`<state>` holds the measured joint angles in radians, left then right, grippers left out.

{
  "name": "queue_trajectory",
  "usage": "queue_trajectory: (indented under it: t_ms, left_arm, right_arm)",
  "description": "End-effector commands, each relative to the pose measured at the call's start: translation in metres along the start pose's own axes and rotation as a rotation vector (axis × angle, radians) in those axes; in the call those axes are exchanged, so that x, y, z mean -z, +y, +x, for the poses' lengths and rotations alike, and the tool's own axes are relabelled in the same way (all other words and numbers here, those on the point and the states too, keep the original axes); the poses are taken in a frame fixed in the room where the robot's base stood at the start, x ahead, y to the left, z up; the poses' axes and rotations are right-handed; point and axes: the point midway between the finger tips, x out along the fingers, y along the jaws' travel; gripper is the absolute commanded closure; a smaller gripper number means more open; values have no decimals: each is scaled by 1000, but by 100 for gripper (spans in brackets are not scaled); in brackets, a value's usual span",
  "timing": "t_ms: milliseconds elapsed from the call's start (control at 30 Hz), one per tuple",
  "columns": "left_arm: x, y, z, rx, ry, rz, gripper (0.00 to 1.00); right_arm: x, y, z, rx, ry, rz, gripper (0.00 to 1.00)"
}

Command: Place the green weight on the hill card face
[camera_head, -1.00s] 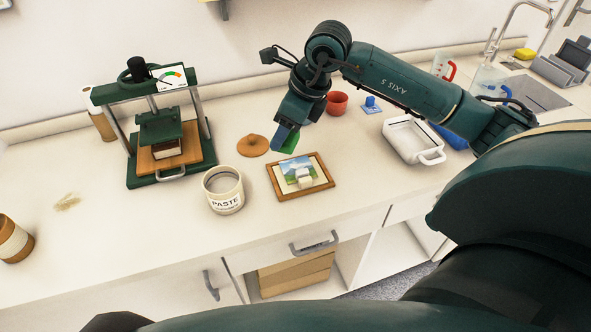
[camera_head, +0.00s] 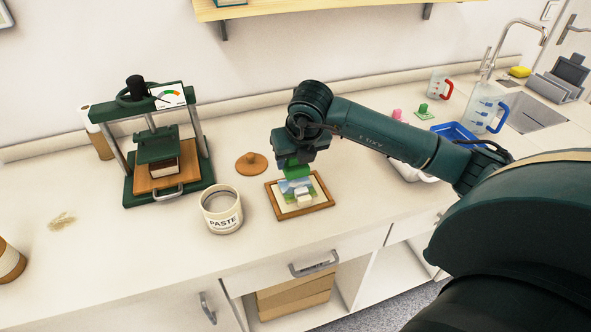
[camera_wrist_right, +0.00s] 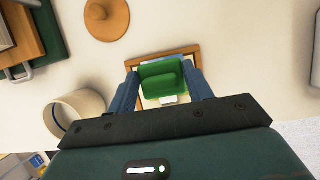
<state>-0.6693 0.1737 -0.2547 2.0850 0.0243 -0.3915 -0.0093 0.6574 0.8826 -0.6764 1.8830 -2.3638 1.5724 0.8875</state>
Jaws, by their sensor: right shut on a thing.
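The green weight (camera_head: 297,171) is held in my right gripper (camera_head: 296,163), which is shut on it. It hangs over the hill card (camera_head: 291,188), a landscape picture in a wooden frame (camera_head: 327,205) lying on the counter. A small white block (camera_head: 304,196) sits on the picture's near part. In the right wrist view the green weight (camera_wrist_right: 162,80) is between the two fingers and covers much of the card, with the white block (camera_wrist_right: 169,99) partly showing below it. Whether the weight touches the card is unclear. My left gripper is out of view.
A paste tub (camera_head: 222,212) stands left of the frame, with a terracotta lid (camera_head: 251,164) behind it. A green press (camera_head: 128,190) is farther left. Pink (camera_head: 397,114) and green (camera_head: 421,109) pieces, a blue tray (camera_head: 455,131) and a jug (camera_head: 486,112) are at right.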

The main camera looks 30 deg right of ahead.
Motion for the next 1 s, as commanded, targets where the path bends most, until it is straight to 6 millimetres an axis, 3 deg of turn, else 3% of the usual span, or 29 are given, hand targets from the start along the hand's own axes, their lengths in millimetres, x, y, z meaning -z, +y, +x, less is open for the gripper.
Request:
queue_trajectory:
  t_ms: [333,667,700,933,1000]
  left_arm:
    - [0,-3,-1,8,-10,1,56]
    - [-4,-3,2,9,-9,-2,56]
    - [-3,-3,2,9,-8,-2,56]
    - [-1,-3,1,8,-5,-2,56]
    - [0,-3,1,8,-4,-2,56]
  right_arm:
    - [14,0,34,-2,-1,-1,85]
    - [16,0,38,-3,-3,-2,85]
    - [16,0,38,-2,-1,-2,48]
    - [16,0,38,-2,0,-2,29]
    - [16,0,38,-2,0,-2,28]
